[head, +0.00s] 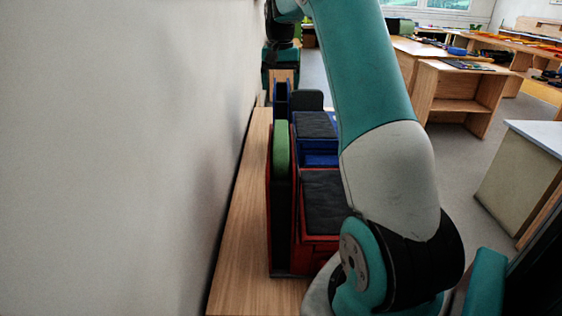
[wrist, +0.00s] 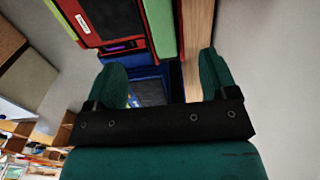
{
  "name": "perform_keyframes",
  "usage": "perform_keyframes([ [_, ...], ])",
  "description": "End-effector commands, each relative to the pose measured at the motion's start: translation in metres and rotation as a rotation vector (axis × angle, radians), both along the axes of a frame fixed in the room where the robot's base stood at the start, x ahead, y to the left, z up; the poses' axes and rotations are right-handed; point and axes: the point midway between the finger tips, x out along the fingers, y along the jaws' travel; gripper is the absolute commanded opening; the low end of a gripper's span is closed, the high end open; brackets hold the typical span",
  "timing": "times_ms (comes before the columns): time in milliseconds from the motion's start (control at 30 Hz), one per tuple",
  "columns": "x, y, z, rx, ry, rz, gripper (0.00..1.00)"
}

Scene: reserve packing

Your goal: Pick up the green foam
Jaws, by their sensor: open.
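The green foam (head: 281,148) is an upright slab standing in a narrow slot at the left side of the red and black holder in the head view. Its lower part is hidden in the slot. In the wrist view a green strip (wrist: 162,28), which looks like the same foam, runs beside the black-topped red box. My gripper (wrist: 160,62) is open, with its two teal fingers apart and nothing held between them. The green strip lies ahead of the gap between the fingers, apart from them.
A red box with a dark top (head: 325,197) and a blue box (head: 318,147) stand close to the right of the foam. A wooden surface (head: 247,225) and a plain wall (head: 120,150) lie close on the left. Benches (head: 462,88) stand farther off to the right.

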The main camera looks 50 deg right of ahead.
Motion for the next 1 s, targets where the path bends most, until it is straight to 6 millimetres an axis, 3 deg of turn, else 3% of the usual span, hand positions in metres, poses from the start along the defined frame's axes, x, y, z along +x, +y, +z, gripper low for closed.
perform_keyframes([
  [400,0.0,0.002,-0.088,0.002,0.003,0.005,0.79],
  [733,0.0,-0.001,-0.117,0.002,0.002,0.005,0.79],
  [1000,0.0,-0.005,-0.155,0.001,0.001,0.006,0.79],
])
